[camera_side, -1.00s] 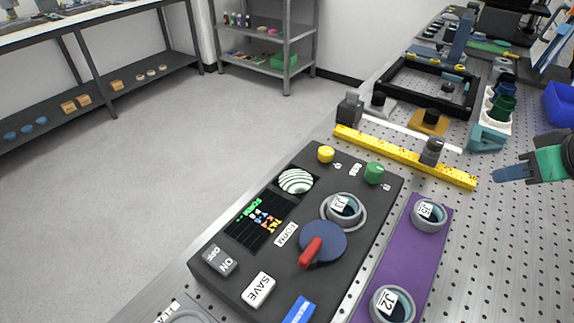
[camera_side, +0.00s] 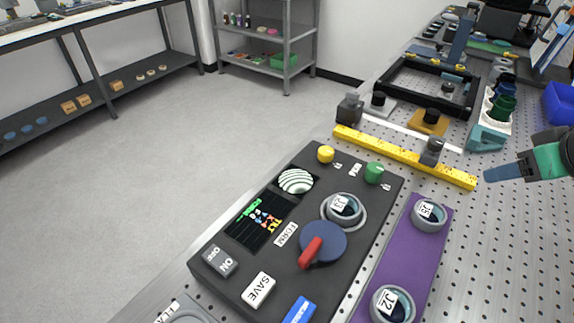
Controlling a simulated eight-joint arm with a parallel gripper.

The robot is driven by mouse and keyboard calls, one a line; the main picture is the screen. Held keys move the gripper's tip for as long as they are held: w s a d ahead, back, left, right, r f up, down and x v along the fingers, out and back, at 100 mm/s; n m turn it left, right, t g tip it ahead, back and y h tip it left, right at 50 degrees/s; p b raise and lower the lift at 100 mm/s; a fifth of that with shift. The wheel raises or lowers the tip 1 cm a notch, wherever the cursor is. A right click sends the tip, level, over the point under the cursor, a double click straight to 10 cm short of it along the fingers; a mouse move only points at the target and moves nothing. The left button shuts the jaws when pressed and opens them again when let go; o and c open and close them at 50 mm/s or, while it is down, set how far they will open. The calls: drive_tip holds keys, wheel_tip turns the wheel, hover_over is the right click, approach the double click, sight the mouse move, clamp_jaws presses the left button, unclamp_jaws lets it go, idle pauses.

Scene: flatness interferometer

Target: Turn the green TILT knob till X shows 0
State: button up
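The green knob (camera_side: 374,172) stands at the far right corner of the black control panel (camera_side: 222,288). A yellow knob (camera_side: 326,154) stands to its left at the far edge. A round window with curved stripes (camera_side: 296,181) and a dark display (camera_side: 257,222) with small coloured text are on the panel; the X value is too small to read. My gripper (camera_side: 488,175) is at the right, above the perforated table, well apart from the green knob. Its blue finger points left towards the panel. The fingers overlap in this view, so I cannot tell their opening.
A yellow bar (camera_side: 400,156) with a dark clamp (camera_side: 432,151) lies just beyond the panel. A red-handled dial (camera_side: 323,242) and a ring marked J3 (camera_side: 343,208) sit on the panel. A purple plate (camera_side: 398,253) with rings marked J2 and J5 lies to the right.

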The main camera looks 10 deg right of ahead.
drive_tip(key=o, duration=0.4)
drive_tip(key=shift+w+a+r+n+g, duration=0.25)
drive_tip(key=shift+w+a+r+n, duration=0.15)
drive_tip(key=shift+w, duration=0.1)
drive_tip(key=shift+w+a+r+n+g, duration=0.3)
drive_tip(key=shift+w+n, duration=0.1)
drive_tip(key=shift+w, duration=0.1)
drive_tip(key=n+g, duration=0.6)
drive_tip(key=n, duration=0.3)
hover_over(377, 167)
drive_tip(key=f, duration=0.4)
drive_tip(key=shift+s+d, duration=0.1)
drive_tip(key=shift+d, duration=0.15)
drive_tip(key=shift+a+f, duration=0.3)
drive_tip(key=shift+f, duration=2.75)
clamp_jaws()
